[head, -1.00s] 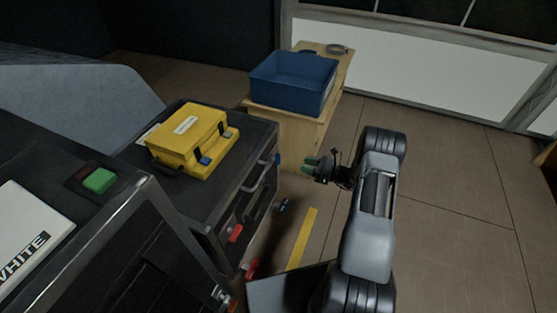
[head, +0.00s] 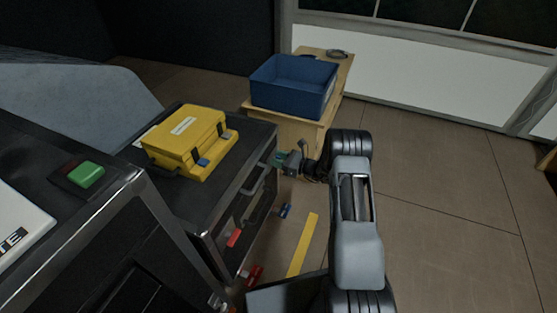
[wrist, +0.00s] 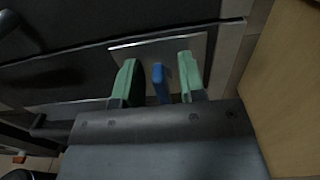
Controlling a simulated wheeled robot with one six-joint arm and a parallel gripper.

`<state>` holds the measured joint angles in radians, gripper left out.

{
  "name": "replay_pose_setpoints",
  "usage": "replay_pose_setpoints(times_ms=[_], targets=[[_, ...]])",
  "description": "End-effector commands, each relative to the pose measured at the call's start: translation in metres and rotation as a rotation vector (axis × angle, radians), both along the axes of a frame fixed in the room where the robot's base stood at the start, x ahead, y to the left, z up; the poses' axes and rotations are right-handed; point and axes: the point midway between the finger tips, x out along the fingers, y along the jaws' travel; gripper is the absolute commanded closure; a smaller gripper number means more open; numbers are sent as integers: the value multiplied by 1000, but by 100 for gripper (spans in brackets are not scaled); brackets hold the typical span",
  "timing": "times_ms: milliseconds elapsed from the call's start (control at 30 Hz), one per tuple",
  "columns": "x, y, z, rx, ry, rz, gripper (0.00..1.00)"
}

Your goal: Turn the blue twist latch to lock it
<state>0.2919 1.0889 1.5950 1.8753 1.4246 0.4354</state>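The blue twist latch (wrist: 160,83) sits on a metal plate (wrist: 185,45) on the black case, near the case's end. It stands roughly upright in the wrist view. My gripper (wrist: 157,78) is open, with one green finger on each side of the latch and a visible gap on both sides. In the head view, my gripper (head: 282,158) is at the far front corner of the black case (head: 255,140), and it hides the latch there.
A yellow box (head: 190,140) lies on the case. A blue bin (head: 293,85) stands on a wooden cabinet (head: 312,135) close behind my gripper. Floor to the right is clear.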

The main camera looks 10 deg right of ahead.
Motion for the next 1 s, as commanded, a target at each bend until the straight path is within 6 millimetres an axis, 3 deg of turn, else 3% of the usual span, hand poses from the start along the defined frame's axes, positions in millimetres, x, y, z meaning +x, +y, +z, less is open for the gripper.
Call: replay_pose_setpoints(times_ms=[200,567,1000], targets=[[0,0,0,0,0,0,65],[0,0,0,0,0,0,99],[2,-1,1,71,99,1,100]])
